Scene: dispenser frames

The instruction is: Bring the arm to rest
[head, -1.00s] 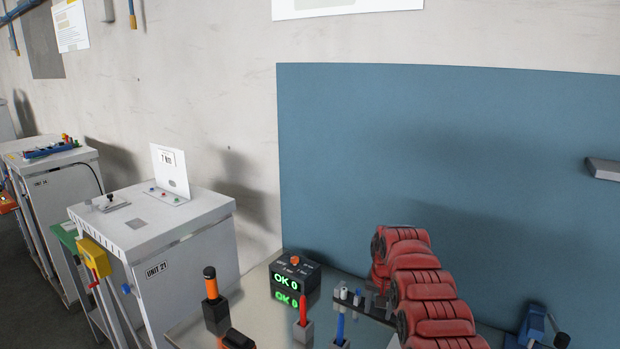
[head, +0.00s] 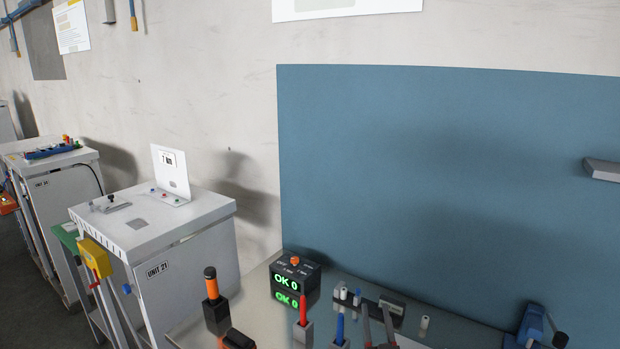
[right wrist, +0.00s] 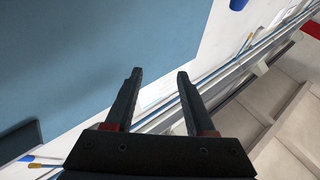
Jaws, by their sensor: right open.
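The rest of the right arm is out of the head view. My left gripper is in neither view.
The bench (head: 258,310) holds a display box (head: 292,280) reading "OK 0", a dark rack (head: 384,306) with small pieces, a small white vial (head: 424,323), red and blue tools in holders and a blue device (head: 531,325). UNIT 21 (head: 180,270) stands left.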

